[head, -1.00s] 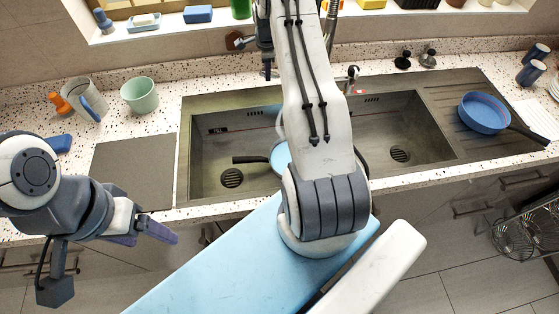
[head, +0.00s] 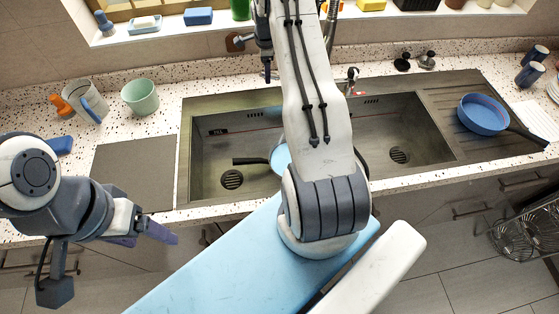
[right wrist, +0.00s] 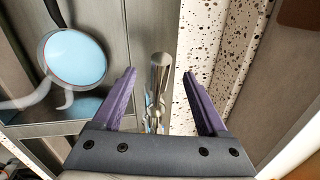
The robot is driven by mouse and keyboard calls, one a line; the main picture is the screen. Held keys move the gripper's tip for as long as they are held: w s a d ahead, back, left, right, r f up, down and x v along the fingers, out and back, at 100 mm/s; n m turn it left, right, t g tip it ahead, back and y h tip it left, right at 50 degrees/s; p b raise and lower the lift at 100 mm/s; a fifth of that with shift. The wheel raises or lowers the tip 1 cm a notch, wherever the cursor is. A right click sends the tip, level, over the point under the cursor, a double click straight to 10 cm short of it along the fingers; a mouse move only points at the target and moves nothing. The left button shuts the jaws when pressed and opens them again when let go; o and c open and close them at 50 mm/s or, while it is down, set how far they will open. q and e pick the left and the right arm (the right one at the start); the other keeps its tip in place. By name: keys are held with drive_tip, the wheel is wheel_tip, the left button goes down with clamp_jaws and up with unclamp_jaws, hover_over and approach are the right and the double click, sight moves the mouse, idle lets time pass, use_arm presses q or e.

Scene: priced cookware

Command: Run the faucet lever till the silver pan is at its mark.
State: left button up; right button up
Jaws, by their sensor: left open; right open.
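The silver pan lies in the left sink basin; its dark handle and part of its light-blue round inside (head: 280,158) show beside my right arm, which hides the rest. The right wrist view shows its light-blue disc (right wrist: 73,60) within a grey rim. In that view a chrome faucet part (right wrist: 160,75) stands between the spread purple fingers of my right gripper (right wrist: 163,90); I cannot tell whether it touches them. A small chrome lever (head: 351,77) shows behind the sink in the head view. My left gripper (head: 148,236) is open and empty in front of the counter.
A blue pan (head: 483,114) sits on the drainboard at right. A green cup (head: 140,97) and a grey mug (head: 88,100) stand on the left counter. Dark stoppers (head: 403,61) lie behind the right basin. A wire rack (head: 525,231) is at lower right.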

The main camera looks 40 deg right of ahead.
drive_tip(key=r+p, duration=0.1)
drive_tip(key=r, duration=0.2)
drive_tip(key=s+r+p, duration=0.1)
drive_tip(key=r, duration=0.1)
drive_tip(key=shift+a+r+p, duration=0.3)
drive_tip(key=shift+a+p, duration=0.05)
wheel_tip(320, 180, up, 10)
drive_tip(key=s+a+b, duration=0.1)
drive_tip(key=b, duration=0.3)
drive_tip(key=s+a+r+n+b, duration=0.15)
drive_tip(key=a+n, duration=0.55)
drive_tip(key=a, duration=0.9)
drive_tip(key=s+a+n+y+b, duration=0.1)
drive_tip(key=s+a+n, duration=0.35)
drive_tip(key=a, duration=0.35)
drive_tip(key=s+a+n+y+b, duration=0.1)
drive_tip(key=s+a+n, duration=0.35)
drive_tip(key=a, duration=0.45)
drive_tip(key=s+a+f+n+b, duration=0.1)
drive_tip(key=s+a+f+n, duration=0.1)
drive_tip(key=s+n, duration=0.3)
drive_tip(key=s+a+f+n+g+b, duration=0.1)
drive_tip(key=s+a+f+n, duration=0.1)
drive_tip(key=s+n, duration=0.4)
drive_tip(key=s+a+f+n+b, duration=0.1)
drive_tip(key=s+a+n, duration=0.3)
drive_tip(key=s, duration=0.8)
drive_tip(key=shift+s+a+f+n+g, duration=0.15)
drive_tip(key=shift+f+n+g, duration=0.15)
drive_tip(key=shift+f+n, duration=0.55)
